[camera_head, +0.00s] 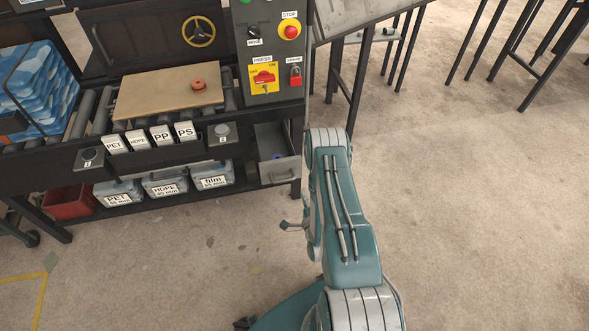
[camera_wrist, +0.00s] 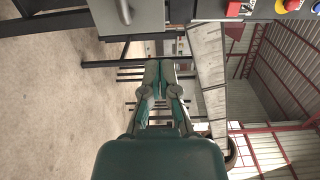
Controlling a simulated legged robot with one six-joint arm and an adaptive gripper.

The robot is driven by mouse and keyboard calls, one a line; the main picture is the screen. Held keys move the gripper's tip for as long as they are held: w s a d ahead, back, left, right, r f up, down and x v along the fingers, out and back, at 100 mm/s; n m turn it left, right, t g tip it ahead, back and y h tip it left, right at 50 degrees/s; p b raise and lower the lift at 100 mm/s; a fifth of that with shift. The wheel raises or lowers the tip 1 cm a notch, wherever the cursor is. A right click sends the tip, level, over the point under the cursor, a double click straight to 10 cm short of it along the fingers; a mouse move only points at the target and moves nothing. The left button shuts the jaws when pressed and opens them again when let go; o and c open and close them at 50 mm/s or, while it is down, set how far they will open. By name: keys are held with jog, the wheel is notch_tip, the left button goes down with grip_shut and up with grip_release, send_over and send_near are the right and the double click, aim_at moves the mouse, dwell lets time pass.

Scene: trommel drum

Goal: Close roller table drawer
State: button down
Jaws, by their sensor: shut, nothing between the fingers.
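The roller table drawer (camera_head: 279,168) is a grey metal drawer at the right end of the table in the head view. It is pulled out, its inside shows, and a small blue item lies in it. In the wrist view, which is turned sideways, the drawer front (camera_wrist: 146,15) with its bar handle is at the top edge, partly cut off. My gripper (camera_wrist: 166,63) is shut and empty in the wrist view. Its fingertips are apart from the drawer, below the drawer front in that picture. In the head view I cannot clearly make out the fingertips.
A control panel (camera_head: 263,45) with a red stop button rises above the drawer. The roller table (camera_head: 88,110) carries a brown board. Labelled bins (camera_head: 165,186) and a red crate (camera_head: 69,203) stand on the lower shelf. The floor (camera_head: 480,220) at right is clear.

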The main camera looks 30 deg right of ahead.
aim_at(294, 161)
jog(key=x, duration=1.4)
jog(key=shift+d, duration=0.1)
